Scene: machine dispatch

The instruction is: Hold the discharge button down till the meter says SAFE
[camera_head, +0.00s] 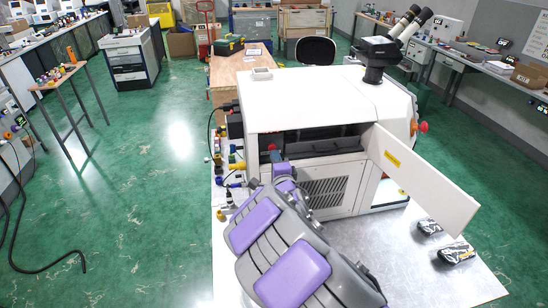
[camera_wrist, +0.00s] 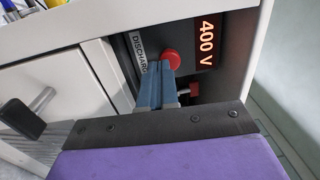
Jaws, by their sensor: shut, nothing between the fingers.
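The red discharge button (camera_wrist: 171,58) sits on a dark panel in the wrist view, beside a white label (camera_wrist: 138,52) reading "DISCHARG", its end cut off. The meter (camera_wrist: 207,43) to its right glows "400 V". My gripper (camera_wrist: 163,76) is shut and empty, its blue-grey fingertips right at the button's lower edge. I cannot tell whether they touch or press it.
Another red part (camera_wrist: 194,89) sticks out below the meter, close right of my fingers. A dark handle (camera_wrist: 30,112) stands out at left. The machine's white door (camera_head: 425,180) hangs open at right. Two dark items (camera_head: 457,253) lie on the bench. Colored connectors (camera_head: 233,168) line the machine's left side.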

